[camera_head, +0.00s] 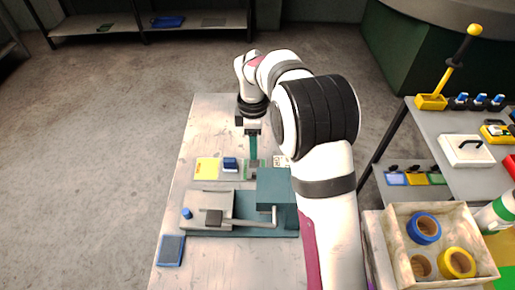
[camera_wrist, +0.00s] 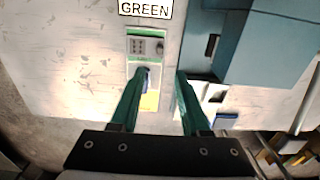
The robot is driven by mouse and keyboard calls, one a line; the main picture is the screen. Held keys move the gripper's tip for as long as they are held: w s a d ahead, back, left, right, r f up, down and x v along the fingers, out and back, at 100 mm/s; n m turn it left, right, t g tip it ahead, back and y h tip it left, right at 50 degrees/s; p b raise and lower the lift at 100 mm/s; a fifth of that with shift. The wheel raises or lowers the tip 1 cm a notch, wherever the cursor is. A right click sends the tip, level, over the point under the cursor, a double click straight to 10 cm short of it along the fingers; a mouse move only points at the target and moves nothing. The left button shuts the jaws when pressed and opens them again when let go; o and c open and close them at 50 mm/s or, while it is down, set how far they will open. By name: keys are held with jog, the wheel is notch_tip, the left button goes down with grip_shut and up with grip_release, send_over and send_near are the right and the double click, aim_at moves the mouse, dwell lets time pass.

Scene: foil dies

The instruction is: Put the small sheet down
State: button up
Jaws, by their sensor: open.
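In the head view the gripper (camera_head: 253,155) points down over the table. A small grey sheet-like piece with dark marks (camera_wrist: 147,46) lies in a green-edged place, ahead of the fingertips; I cannot tell for sure that it is the small sheet. The green-edged place (camera_head: 251,169) is partly hidden by my gripper in the head view. A yellow card (camera_head: 207,168) lies to the left of the blue-topped block (camera_head: 230,164).
A teal press (camera_head: 278,190) with a grey plate and lever stands close beside the fingers. A "GREEN" label (camera_wrist: 145,9) lies past the green-edged place. A blue-edged grey pad (camera_head: 171,250) lies at the near left. A tray with tape rolls (camera_head: 390,232) stands at right.

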jog(key=s+d+r+m, duration=0.1)
jog(key=s+r+m, duration=0.1)
jog(key=s+d+r+m, duration=0.1)
jog(key=s+r+m, duration=0.1)
jog(key=s, duration=0.1)
jog(key=s+d+r+m, duration=0.2)
jog(key=r, duration=0.1)
jog(key=shift+s, duration=0.4)
jog(key=s+r+m, duration=0.1)
jog(key=s, duration=0.1)
jog(key=s+d+r+m, duration=0.1)
jog(key=s+m, duration=0.1)
jog(key=s+d+m, duration=0.1)
jog(key=s+m, duration=0.1)
jog(key=shift+s+r+y, duration=0.3)
jog(key=shift+r+y, duration=0.1)
jog(key=s+d+f+m+y, duration=0.1)
jog(key=s+d+m, duration=0.1)
jog(key=s+m, duration=1)
jog(key=s, duration=0.6)
jog(key=shift+s+f+m, duration=0.15)
jog(key=shift+f+m, duration=0.1)
jog(key=shift+m, duration=0.05)
